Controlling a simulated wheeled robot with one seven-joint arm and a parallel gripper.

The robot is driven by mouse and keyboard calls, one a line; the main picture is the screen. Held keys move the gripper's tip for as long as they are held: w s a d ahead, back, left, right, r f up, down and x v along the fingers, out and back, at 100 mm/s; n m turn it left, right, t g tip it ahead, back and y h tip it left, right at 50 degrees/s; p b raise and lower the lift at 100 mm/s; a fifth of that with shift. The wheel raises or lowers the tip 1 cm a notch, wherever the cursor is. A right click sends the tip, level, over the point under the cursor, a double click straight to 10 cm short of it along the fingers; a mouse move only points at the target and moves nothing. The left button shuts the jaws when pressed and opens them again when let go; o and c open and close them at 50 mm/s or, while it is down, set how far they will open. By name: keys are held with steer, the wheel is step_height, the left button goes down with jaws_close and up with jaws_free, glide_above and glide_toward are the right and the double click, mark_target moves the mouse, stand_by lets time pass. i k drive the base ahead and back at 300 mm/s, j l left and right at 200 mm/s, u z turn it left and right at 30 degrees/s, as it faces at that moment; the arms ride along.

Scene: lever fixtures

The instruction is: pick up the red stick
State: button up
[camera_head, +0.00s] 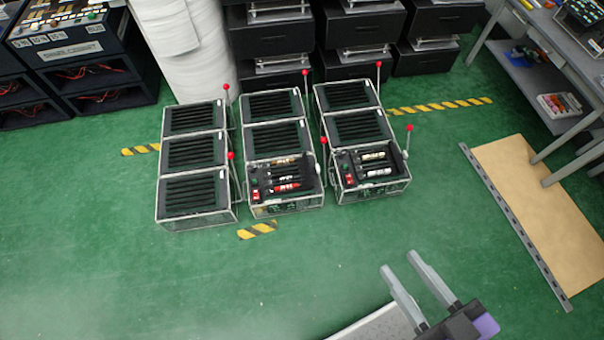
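The red stick (287,187) lies in the nearest slot of the open front compartment of the middle lever fixture (287,208). Darker and brown sticks lie behind it in the same compartment. My gripper (398,261) is open and empty at the lower right. Its two grey fingers stand apart and point up toward the fixtures. It is well short of the red stick, to the right and nearer to me. Nothing hides the red stick.
A left fixture (192,194) and a right fixture (374,186) flank the middle one. Upright levers with red knobs (231,155) stand between them. Black cabinets (270,38) stand behind. A tan board (540,210) lies right, near a table (560,30). Green floor (130,270) in front is clear.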

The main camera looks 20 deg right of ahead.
mark_target(293, 186)
steer(key=i+j+u, duration=0.3)
steer(key=i, duration=0.4)
steer(key=i+j+u, duration=0.1)
steer(key=i+u, duration=0.15)
steer(key=i, duration=0.5)
